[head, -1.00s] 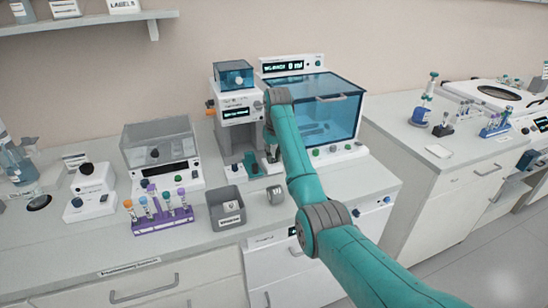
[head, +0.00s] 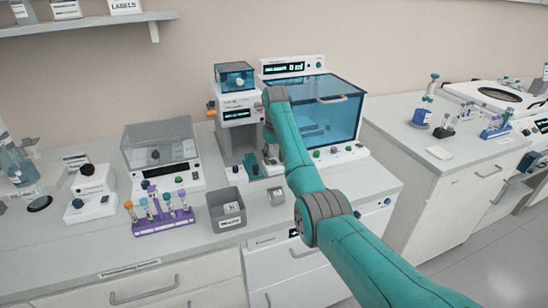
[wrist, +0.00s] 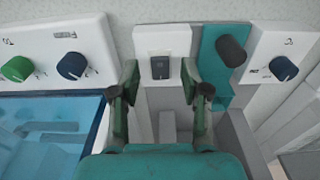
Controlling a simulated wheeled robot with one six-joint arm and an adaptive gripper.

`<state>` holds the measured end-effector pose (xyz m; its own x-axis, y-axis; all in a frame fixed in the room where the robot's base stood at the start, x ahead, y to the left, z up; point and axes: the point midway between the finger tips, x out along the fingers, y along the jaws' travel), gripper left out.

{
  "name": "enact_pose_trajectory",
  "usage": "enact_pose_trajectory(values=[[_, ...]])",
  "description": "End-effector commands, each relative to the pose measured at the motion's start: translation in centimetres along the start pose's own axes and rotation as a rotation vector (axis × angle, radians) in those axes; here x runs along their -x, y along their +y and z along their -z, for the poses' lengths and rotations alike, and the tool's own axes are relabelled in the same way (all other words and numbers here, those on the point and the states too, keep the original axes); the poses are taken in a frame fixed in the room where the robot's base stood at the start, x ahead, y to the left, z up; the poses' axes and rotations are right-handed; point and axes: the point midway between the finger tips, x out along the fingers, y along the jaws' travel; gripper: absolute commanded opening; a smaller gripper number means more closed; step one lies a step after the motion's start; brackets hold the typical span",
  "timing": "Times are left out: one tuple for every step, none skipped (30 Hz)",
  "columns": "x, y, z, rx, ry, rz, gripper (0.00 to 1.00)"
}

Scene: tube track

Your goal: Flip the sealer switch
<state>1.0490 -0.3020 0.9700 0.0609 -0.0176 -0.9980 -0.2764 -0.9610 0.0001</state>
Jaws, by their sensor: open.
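The sealer (head: 238,112) is a white machine with a blue clear top box and a small display, standing at the back of the bench. In the wrist view, a black rocker switch (wrist: 160,67) sits on a small white housing (wrist: 177,40). My gripper (wrist: 161,72) is open and empty, with one finger on each side of the switch. Whether the fingers touch the housing cannot be told. In the head view my gripper (head: 270,157) is at the sealer's right side, low near its base, and the switch is not clearly visible there.
A blue-windowed cabinet (head: 338,102) stands close to the right of the sealer. A teal part with a dark knob (wrist: 231,50) is beside the switch in the wrist view. A grey bin (head: 227,213), a small grey block (head: 276,197) and a purple tube rack (head: 163,221) stand in front.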

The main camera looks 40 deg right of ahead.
Motion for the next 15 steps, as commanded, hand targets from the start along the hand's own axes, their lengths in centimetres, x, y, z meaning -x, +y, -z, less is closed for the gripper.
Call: enact_pose_trajectory(values=[[0.1,0.0,0.0,0.000,0.000,0.000,0.46],[0.2,0.0,0.0,0.000,0.001,0.000,0.46],[0.5,0.0,0.0,0.000,0.001,0.000,0.46],[0.8,0.0,0.1,0.000,0.001,0.000,0.46],[1.1,0.0,0.1,0.000,0.002,0.000,0.46],[1.7,0.0,0.1,0.000,0.003,0.000,0.46],[2.1,0.0,0.1,0.000,0.003,0.000,0.46],[2.7,0.0,0.1,0.000,0.003,0.000,0.46],[3.4,0.0,0.1,0.000,0.004,0.000,0.46],[3.9,0.0,0.1,0.000,0.004,0.000,0.46],[4.3,0.0,0.1,0.000,0.003,0.000,0.46],[4.8,0.0,0.1,0.000,0.002,0.000,0.46],[5.3,0.0,0.1,0.000,0.002,0.000,0.46],[5.7,0.0,0.1,0.000,0.002,0.000,0.46],[6.2,0.0,0.1,0.000,0.002,0.000,0.46]])
